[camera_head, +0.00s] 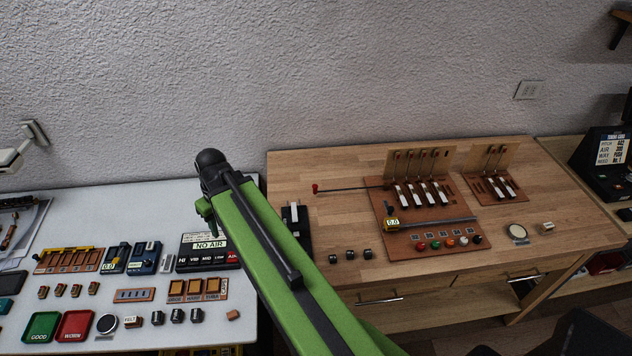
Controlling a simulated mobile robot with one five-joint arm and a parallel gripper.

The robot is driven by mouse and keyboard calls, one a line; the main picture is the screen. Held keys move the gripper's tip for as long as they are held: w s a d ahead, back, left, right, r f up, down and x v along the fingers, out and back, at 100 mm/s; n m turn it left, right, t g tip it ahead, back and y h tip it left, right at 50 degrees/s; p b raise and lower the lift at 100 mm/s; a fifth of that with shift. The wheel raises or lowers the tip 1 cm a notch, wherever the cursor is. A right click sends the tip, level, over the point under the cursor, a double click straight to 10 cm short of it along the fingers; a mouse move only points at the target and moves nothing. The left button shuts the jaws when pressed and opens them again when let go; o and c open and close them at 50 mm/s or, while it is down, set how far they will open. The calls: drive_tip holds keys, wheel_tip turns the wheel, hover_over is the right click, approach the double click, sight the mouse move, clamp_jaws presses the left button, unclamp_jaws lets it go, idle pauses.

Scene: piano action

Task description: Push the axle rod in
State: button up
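The axle rod (350,189) is a thin dark rod with a red knob at its left end. It lies level and sticks out to the left of the brown piano action board (398,243) on the wooden bench. Its right end meets the board near a row of upright hammers and white keys (421,193); how deep it sits inside is hidden. My green arm crosses the middle of the view, with its black joint at upper left, over the white table. My gripper's fingers do not show.
A smaller key board (496,187) stands right of the main board. Dark blocks (351,255) lie at the bench's front. A black and white device (297,222) stands beside my arm. Bench left of the knob is clear.

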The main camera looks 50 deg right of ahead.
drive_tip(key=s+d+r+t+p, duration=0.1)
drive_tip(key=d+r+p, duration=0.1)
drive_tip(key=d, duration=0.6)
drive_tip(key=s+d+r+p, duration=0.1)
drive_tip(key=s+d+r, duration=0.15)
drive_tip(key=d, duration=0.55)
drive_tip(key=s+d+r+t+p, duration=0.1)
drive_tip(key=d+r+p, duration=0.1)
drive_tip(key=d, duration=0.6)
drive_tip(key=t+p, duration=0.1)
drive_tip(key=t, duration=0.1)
approach(316, 186)
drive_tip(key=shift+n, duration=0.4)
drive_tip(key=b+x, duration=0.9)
drive_tip(key=b, duration=0.6)
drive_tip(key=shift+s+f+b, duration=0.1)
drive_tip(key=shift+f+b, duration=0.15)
drive_tip(key=shift+b, duration=0.05)
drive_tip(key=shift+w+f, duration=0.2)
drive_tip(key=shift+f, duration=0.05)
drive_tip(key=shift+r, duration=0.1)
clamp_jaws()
